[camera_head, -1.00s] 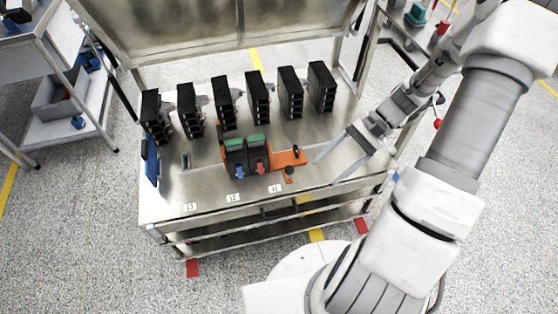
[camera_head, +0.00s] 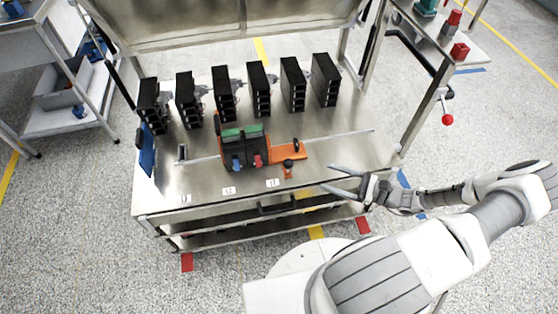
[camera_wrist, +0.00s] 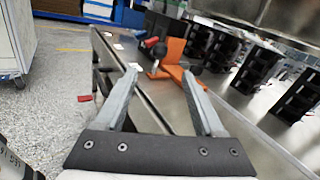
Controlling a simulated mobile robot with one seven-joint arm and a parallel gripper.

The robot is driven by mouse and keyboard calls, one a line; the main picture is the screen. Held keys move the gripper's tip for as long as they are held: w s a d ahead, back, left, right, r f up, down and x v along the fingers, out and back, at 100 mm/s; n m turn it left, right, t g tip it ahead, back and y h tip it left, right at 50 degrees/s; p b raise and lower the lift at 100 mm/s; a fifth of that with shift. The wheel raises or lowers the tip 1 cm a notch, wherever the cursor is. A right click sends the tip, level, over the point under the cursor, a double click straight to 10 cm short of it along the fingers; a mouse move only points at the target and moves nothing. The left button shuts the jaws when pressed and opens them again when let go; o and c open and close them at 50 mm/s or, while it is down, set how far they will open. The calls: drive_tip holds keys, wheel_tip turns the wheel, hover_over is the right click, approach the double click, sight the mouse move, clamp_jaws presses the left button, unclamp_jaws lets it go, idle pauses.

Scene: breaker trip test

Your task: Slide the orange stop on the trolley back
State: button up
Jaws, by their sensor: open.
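The orange stop (camera_head: 287,153) sits on the trolley's steel top (camera_head: 345,128), at the right end of a black-and-green device (camera_head: 243,148) with a blue and a red lever. A black knob stands on the stop and another sits at its front. In the wrist view the orange stop (camera_wrist: 174,54) shows beyond my fingers. My gripper (camera_head: 337,179) is open and empty, right of the stop and near the trolley's front edge. It is apart from the stop. In the wrist view its two fingertips (camera_wrist: 160,76) frame the stop's near end.
Several black breaker modules (camera_head: 259,88) stand in a row behind the stop. A thin rail (camera_head: 342,134) runs along the top to the stop's right. Small white labels (camera_head: 229,191) lie along the front edge. The top right of the stop is clear.

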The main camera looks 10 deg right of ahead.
drive_tip(key=b+x, duration=0.1)
drive_tip(key=x, duration=1.6)
drive_tip(key=shift+w+a, duration=0.15)
drive_tip(key=shift+a, duration=0.05)
clamp_jaws()
drive_tip(key=shift+d, duration=0.1)
idle(0.6)
